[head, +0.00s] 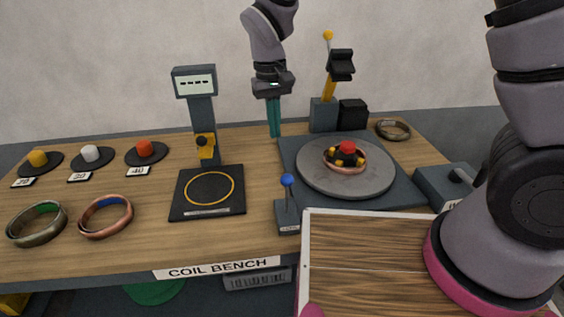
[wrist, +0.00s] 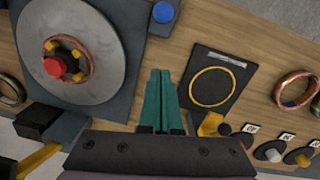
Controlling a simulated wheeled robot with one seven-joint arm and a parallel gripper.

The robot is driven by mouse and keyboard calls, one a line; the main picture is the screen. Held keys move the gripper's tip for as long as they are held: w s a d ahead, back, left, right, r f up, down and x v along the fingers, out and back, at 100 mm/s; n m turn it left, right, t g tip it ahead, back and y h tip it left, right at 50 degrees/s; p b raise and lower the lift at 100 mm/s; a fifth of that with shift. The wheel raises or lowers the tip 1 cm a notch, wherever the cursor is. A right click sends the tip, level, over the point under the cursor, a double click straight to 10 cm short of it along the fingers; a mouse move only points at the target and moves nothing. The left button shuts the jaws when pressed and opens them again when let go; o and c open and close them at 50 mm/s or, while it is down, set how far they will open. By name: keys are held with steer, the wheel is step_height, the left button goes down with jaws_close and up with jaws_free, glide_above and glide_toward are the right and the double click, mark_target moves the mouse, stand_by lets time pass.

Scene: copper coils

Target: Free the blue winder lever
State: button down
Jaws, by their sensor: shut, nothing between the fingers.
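The blue winder lever (head: 287,181) stands nearly upright on a small grey labelled box (head: 288,217) at the bench front. Its blue knob also shows in the wrist view (wrist: 163,12), at the top edge. The winder's grey disc (head: 318,180) carries a copper coil (head: 347,167) around a hub with a red knob (head: 347,147). My gripper (head: 274,135) points down behind the lever, between the display post and the disc. Its teal fingers are shut and empty, apart from the lever. They also show in the wrist view (wrist: 159,74).
A black pad with a yellow ring (head: 184,204) and a display post (head: 195,85) stand left of the lever. Two coils (head: 38,240) (head: 82,232) lie at left. A wooden tray (head: 352,212) lies close at front right.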

steer(key=s+d+f, duration=0.2)
steer(key=s+f, duration=0.1)
steer(key=f, duration=0.5)
steer(key=shift+s, duration=0.4)
steer(key=shift+r, duration=0.1)
